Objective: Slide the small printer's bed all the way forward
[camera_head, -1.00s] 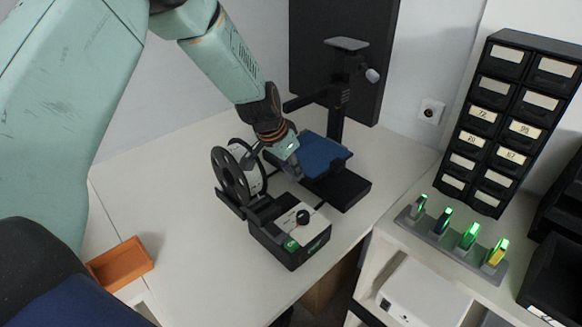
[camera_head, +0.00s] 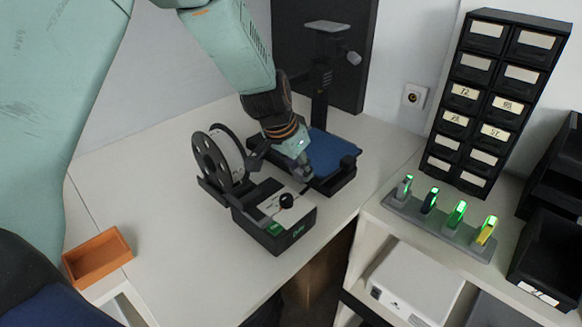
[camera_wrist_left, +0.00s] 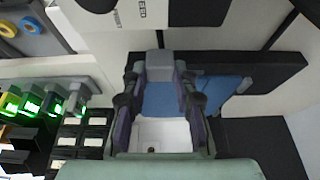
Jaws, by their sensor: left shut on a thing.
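The small black printer (camera_head: 318,96) stands on the white table, with its upright column at the back. Its blue bed (camera_head: 334,150) sits over the black base (camera_head: 338,181), near the base's front right end; only a narrow strip of base shows there. My left gripper (camera_head: 302,172) reaches down from above to the bed's near left side and is shut on the bed. The wrist view shows the blue bed (camera_wrist_left: 226,92) beyond and beside the fingers (camera_wrist_left: 160,78), with a grey block between the tips. The exact grip is partly hidden. My right gripper is not in view.
A spool (camera_head: 218,158) and a control box (camera_head: 275,220) with a knob stand close left of the bed. An orange tray (camera_head: 97,257) lies at the left. A rack of lit green devices (camera_head: 440,225) and a drawer cabinet (camera_head: 495,105) stand at the right.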

